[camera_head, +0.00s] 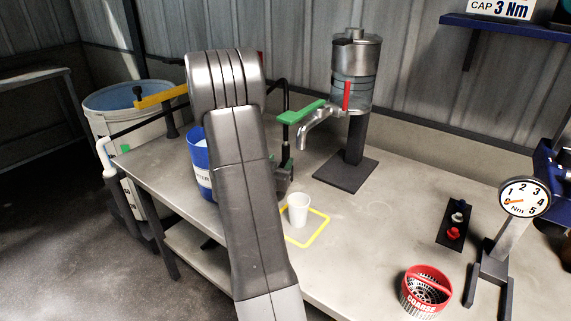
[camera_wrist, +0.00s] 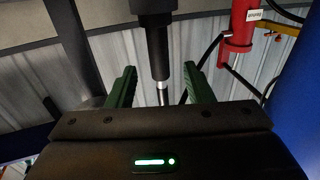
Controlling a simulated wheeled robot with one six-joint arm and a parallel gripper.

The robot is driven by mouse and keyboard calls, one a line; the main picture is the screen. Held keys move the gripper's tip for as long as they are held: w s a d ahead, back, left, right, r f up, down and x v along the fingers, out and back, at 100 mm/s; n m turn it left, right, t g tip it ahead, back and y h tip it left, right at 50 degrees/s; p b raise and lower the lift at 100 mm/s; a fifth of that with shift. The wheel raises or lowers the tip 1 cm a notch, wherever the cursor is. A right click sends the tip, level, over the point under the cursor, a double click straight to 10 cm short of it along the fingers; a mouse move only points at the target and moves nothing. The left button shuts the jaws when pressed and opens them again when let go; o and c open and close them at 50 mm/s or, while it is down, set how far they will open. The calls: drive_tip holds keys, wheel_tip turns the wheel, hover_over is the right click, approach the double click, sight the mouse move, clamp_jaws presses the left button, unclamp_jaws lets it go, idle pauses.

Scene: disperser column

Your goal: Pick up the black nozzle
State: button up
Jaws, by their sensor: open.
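In the wrist view, a black cylindrical piece (camera_wrist: 154,45) with a thin metal tip runs down from the top between the fingers; it looks like the black nozzle. My gripper (camera_wrist: 161,85) is open, with one green finger on each side and a visible gap to the piece. In the head view, my gripper (camera_head: 284,166) is partly hidden behind my arm, left of the steel tap. A black hose (camera_head: 284,90) curves down above it, and the nozzle's lower end is hard to make out there.
A white cup (camera_head: 298,210) stands on a yellow outlined square just below my gripper. A blue bucket (camera_head: 201,165) is left, partly behind my arm. A red basket (camera_head: 427,287) stands front right.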

sight(284, 154)
drive_tip(key=shift+p+x, duration=0.35)
drive_tip(key=shift+x, duration=2.75)
drive_tip(key=shift+s, duration=0.1)
drive_tip(key=c, duration=0.9)
clamp_jaws()
drive_tip(key=shift+r, duration=0.15)
